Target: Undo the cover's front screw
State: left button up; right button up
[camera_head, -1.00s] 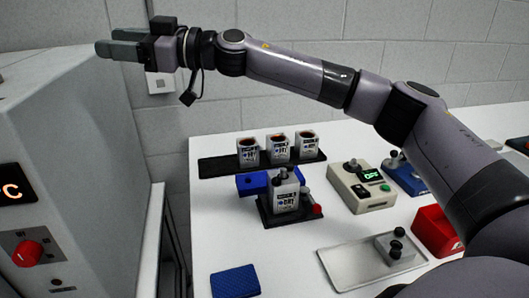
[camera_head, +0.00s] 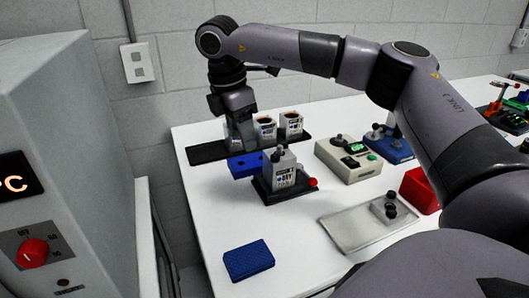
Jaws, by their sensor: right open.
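A grey unit (camera_head: 284,178) with a printed label stands upright in a black fixture (camera_head: 266,192) with a red-knobbed lever. A dark knob (camera_head: 276,157) shows near its top; I cannot tell whether it is a cover screw. A grey block with two black knobs (camera_head: 391,209) sits on a metal tray (camera_head: 345,232); I cannot tell whether it is the cover. My right gripper (camera_head: 241,143) points down, open, above and left of the fixture, and hides most of the leftmost labelled cup. Its fingertips are partly blurred into the background. My left gripper is out of view.
A black rack (camera_head: 206,154) holds labelled cups (camera_head: 291,125) behind the fixture. A blue block (camera_head: 243,168) lies beside it. A box with switches (camera_head: 346,160), a red bin (camera_head: 417,190) and a blue pad (camera_head: 249,260) are on the white table. A grey cabinet (camera_head: 70,130) stands left.

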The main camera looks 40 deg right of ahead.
aim_at(274, 156)
jog(key=shift+s+d+f+m+g+h+p, duration=0.15)
jog(key=shift+s+d+f+m+g+h, duration=0.2)
jog(key=shift+d+f, duration=0.65)
jog(key=shift+s+d+f+m+g+h+p, duration=0.15)
jog(key=shift+s+d+f+h, duration=0.3)
jog(key=shift+d+f, duration=0.5)
jog(key=shift+s+d+f+m+g+h+p, duration=0.15)
jog(key=shift+s+d+f+h, duration=0.25)
jog(key=shift+d+f, duration=0.6)
jog(key=shift+d+r, duration=0.1)
jog(key=shift+r, duration=0.05)
grip_shut()
